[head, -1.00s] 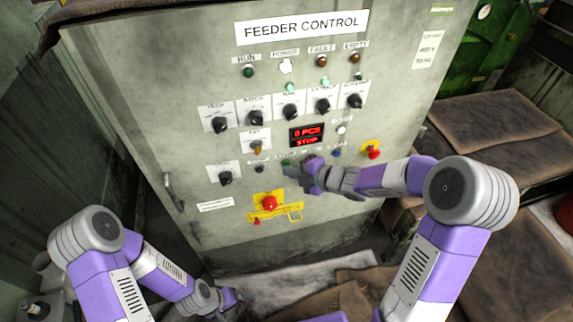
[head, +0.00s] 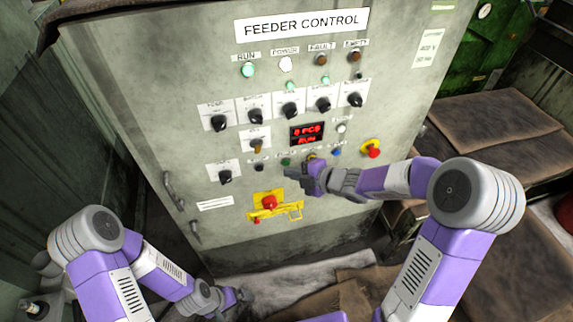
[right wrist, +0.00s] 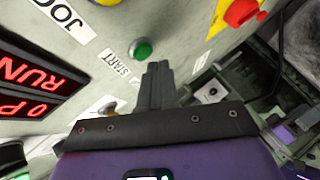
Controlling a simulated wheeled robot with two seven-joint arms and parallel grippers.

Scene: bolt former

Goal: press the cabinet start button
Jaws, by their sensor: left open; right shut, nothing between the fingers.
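The cabinet (head: 230,190) labelled FEEDER CONTROL faces me. Its green start button (head: 286,162) shows just above my right fingertips; in the right wrist view the button (right wrist: 142,50) sits beside the START label. My right gripper (head: 292,172) is shut and empty. In the right wrist view its fingertips (right wrist: 158,68) are close to the button, with a small gap seen in the picture. The RUN lamp (head: 248,71) glows green and the red display (head: 307,135) reads 0 PCS, RUN. My left gripper (head: 238,296) is open, low in front of the cabinet.
Several black selector knobs line the panel above. A table with brown mats (head: 495,125) stands at the right.

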